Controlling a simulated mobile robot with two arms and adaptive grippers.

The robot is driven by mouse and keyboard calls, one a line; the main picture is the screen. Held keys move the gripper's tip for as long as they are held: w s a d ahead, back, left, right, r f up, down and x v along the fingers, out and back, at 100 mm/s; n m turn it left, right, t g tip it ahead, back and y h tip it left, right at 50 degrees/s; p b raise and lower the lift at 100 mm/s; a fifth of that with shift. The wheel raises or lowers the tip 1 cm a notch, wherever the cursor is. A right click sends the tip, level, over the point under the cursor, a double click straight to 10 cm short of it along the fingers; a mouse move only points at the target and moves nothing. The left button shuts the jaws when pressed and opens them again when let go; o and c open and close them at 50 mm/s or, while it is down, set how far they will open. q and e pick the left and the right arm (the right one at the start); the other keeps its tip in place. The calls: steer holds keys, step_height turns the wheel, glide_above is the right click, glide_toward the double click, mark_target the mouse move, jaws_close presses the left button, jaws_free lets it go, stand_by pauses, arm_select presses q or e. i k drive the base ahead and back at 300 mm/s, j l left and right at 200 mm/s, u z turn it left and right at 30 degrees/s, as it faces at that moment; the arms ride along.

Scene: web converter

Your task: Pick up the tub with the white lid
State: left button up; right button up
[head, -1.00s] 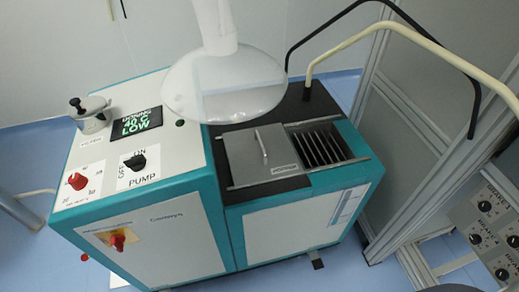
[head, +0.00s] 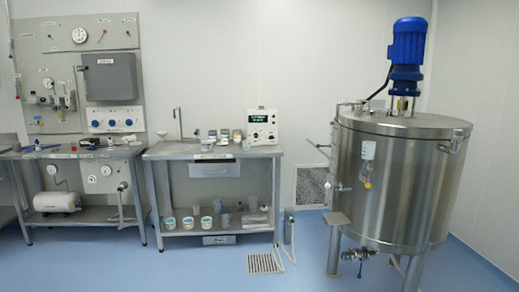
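Several small tubs stand on and under a steel bench in the middle distance. A whitish tub (head: 206,146) is near the front edge of the bench top. A row of pale tubs stands on the lower shelf, with a left one (head: 170,223), a middle one (head: 188,223) and a right one (head: 206,225). They are too small for me to tell which has a white lid. Neither of my grippers is in view.
The steel bench (head: 160,151) also carries a tap and a white instrument (head: 262,126). A large steel tank (head: 400,185) with a blue motor (head: 406,55) stands at right. A panelled workstation (head: 110,75) is at left. Blue floor (head: 200,265) in front is mostly clear.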

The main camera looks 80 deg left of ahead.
mark_target(207, 145)
steer(key=u, duration=3.1)
